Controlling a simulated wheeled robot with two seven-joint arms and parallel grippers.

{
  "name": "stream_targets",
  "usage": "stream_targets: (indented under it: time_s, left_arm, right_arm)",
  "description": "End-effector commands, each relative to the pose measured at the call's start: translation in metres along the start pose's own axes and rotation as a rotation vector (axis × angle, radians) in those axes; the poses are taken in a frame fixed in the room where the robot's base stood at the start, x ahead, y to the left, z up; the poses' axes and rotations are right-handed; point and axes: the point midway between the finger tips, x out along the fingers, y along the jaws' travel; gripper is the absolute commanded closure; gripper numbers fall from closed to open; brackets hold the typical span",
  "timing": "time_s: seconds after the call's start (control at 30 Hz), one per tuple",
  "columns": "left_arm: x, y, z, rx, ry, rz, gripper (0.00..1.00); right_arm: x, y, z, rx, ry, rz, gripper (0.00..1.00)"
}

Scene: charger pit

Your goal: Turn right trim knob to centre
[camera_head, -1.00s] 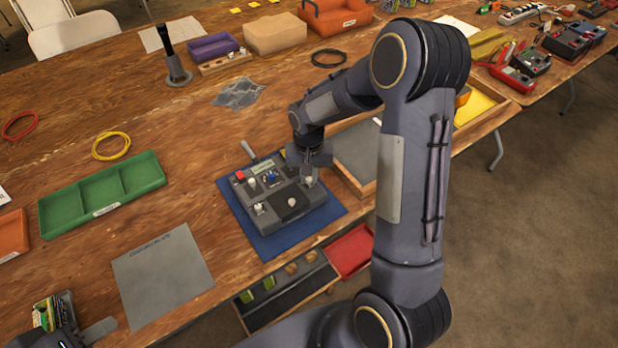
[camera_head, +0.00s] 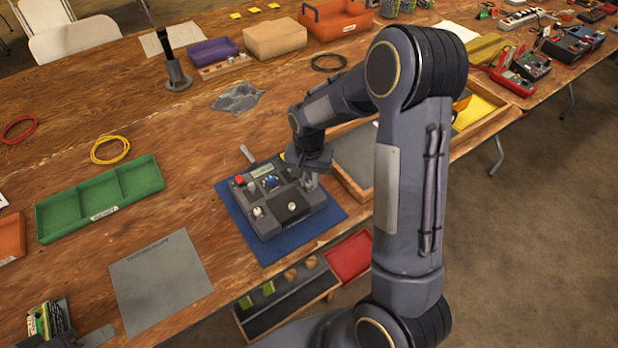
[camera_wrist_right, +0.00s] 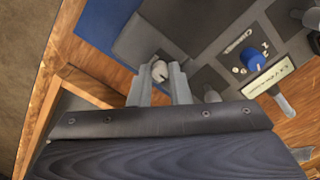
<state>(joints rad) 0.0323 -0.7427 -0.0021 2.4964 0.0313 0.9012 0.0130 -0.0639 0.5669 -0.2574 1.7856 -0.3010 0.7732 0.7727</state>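A grey control box (camera_head: 283,222) with knobs, switches and a small display lies on a blue mat (camera_head: 333,218). My right gripper (camera_head: 311,181) reaches down over the box's right side and mostly hides the right trim knob there in the head view. In the right wrist view the pale right trim knob (camera_wrist_right: 159,71) sits between the two fingertips of the right gripper (camera_wrist_right: 161,77). The fingers look slightly apart from it, though contact is hard to judge. My left gripper (camera_head: 85,338) is partly in view at the lower left, its fingers unclear.
A green tray (camera_head: 101,216) and grey mat (camera_head: 148,268) lie left of the box. A wooden-edged tray (camera_head: 348,186) stands close on its right. A blue knob (camera_wrist_right: 257,61) and other controls sit near the right gripper.

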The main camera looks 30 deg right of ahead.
Motion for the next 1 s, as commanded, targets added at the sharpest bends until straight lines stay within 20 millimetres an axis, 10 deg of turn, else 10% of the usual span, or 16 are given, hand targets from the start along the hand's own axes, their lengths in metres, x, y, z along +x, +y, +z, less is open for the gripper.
stream_targets:
  time_s: [0.37, 1.0]
  left_arm:
    - [0.0, 0.0, 0.0, 0.0, 0.0, 0.0, 0.64]
    - [-0.001, 0.0, 0.0, 0.0, 0.0, 0.0, 0.64]
  right_arm:
    - [-0.003, 0.0, 0.0, -0.001, 0.002, -0.001, 0.75]
    - [-0.079, 0.0, 0.0, -0.001, 0.001, -0.001, 0.75]
